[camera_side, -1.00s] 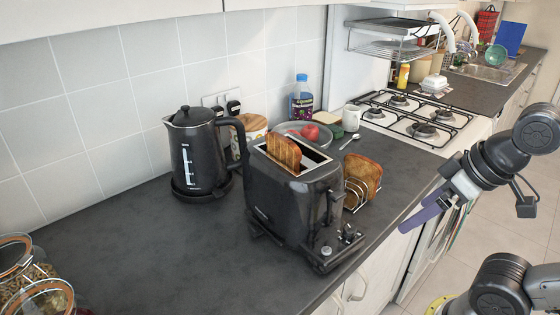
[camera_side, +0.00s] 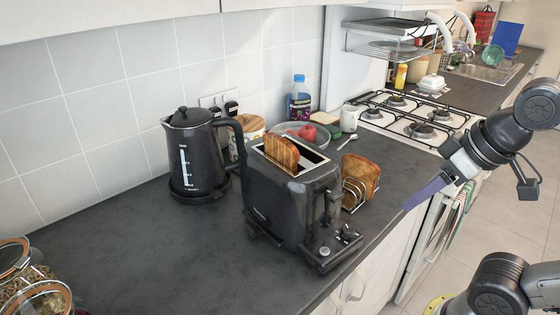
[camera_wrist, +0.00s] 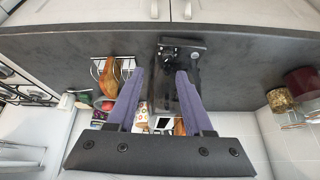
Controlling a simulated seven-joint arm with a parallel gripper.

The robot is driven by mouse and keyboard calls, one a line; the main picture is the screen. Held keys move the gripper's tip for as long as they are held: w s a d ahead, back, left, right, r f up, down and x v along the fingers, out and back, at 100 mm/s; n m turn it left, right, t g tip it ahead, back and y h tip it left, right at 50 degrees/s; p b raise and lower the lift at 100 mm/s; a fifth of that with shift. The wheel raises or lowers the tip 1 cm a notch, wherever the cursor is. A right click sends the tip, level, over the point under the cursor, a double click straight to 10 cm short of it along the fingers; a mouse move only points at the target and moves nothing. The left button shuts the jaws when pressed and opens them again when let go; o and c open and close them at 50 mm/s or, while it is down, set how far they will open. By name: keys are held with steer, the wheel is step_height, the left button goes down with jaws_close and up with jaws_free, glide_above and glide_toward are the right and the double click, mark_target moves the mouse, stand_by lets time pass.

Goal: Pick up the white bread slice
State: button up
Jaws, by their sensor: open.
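A pale flat square (camera_side: 326,118) lies behind the plate in the side view; it may be the white bread slice, but it is too small to be sure. A browned slice (camera_side: 281,151) stands in a slot of the black toaster (camera_side: 291,205). Another browned slice (camera_side: 361,175) stands in a wire rack beside the toaster; it also shows in the wrist view (camera_wrist: 108,76). My gripper (camera_side: 408,207) is open and empty at the counter's front edge, right of the rack. In the wrist view its purple fingers (camera_wrist: 160,74) are apart, with the toaster beyond them.
A black kettle (camera_side: 195,150) stands left of the toaster. A plate with a red apple (camera_side: 309,132), a bottle (camera_side: 300,98) and a white mug (camera_side: 350,117) stand behind. A gas hob (camera_side: 420,115) lies to the right.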

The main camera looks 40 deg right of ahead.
steer(key=w+a+r+m, duration=0.1)
steer(key=w+a+r, duration=0.2)
steer(key=w+r, duration=1.25)
steer(key=g, duration=0.1)
glide_toward(282, 138)
steer(key=shift+n, duration=0.4)
steer(key=x, duration=0.5)
steer(key=shift+s+a, duration=0.15)
steer(key=shift+s, duration=0.05)
steer(key=shift+x, duration=3.3)
steer(key=shift+w, duration=0.15)
steer(key=shift+c, duration=0.3)
jaws_close()
steer(key=shift+r, duration=0.1)
